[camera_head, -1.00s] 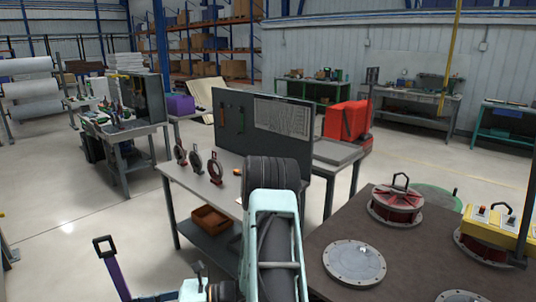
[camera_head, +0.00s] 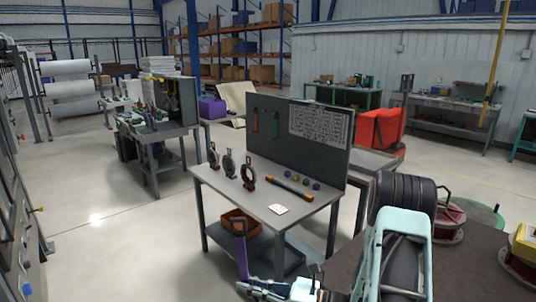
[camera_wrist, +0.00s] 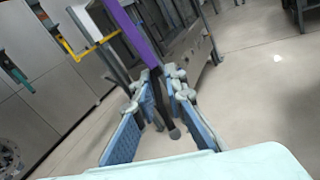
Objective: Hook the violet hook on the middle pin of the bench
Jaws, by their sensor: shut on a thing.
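The violet hook (camera_head: 242,258) is a violet bar with a black square loop at its top end. My gripper (camera_head: 252,286) is shut on it low in the head view, holding it nearly upright in front of the bench. In the wrist view the violet bar (camera_wrist: 137,28) runs up from between my fingers (camera_wrist: 160,92). The bench (camera_head: 293,213) is a grey table with a dark upright panel (camera_head: 321,155) at its back. An orange hook (camera_head: 255,119) and a green hook (camera_head: 274,126) hang on the panel's left part. I cannot make out the middle pin.
Several ring-shaped parts on stands (camera_head: 229,164), an orange-and-black tool (camera_head: 289,188) and small coloured knobs lie on the bench. An orange bin (camera_head: 236,217) is on its lower shelf. A brown table (camera_head: 462,262) with reels is at right. Grey cabinets (camera_head: 22,225) stand at left.

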